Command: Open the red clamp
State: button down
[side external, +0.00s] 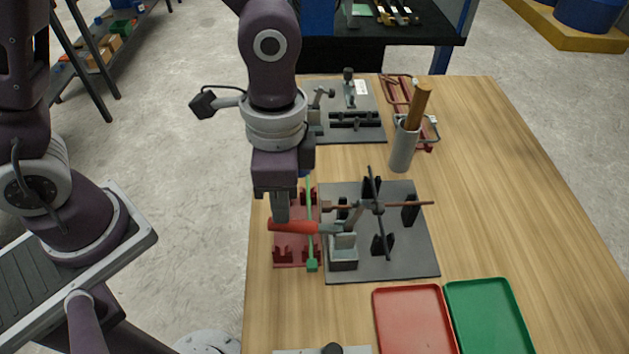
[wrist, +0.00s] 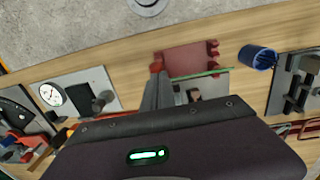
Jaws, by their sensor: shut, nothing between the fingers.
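The red clamp's handle (side external: 293,226) lies about level, pointing left from the clamp's grey metal body (side external: 343,250) on a dark grey plate (side external: 405,262). My gripper (side external: 281,214) points down with its fingers shut and empty. In the side view its fingertips are right at the red handle, overlapping its upper edge; I cannot tell whether they touch it. In the wrist view the shut fingers (wrist: 155,90) hide most of the clamp.
A red rack (side external: 283,252) with a green rod (side external: 312,225) stands beside the clamp. Crossed dark and copper rods (side external: 410,203) rise over the plate. A grey cup (side external: 403,150) stands behind; red (side external: 412,325) and green (side external: 488,320) trays lie in front. The table's right side is clear.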

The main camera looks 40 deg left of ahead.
jog(key=s+a+r, duration=0.1)
jog(key=a+r, duration=0.1)
jog(key=r, duration=0.4)
jog(key=s+a+r, duration=0.1)
jog(key=a+r, duration=0.1)
jog(key=r, duration=0.5)
jog(key=s+a+r+n+t, duration=0.1)
jog(key=s+a+n+t, duration=0.4)
jog(key=a+n, duration=0.4)
jog(key=shift+a+r+t, duration=0.15)
jog(key=shift+a+t, duration=0.55)
jog(key=shift+a, duration=0.55)
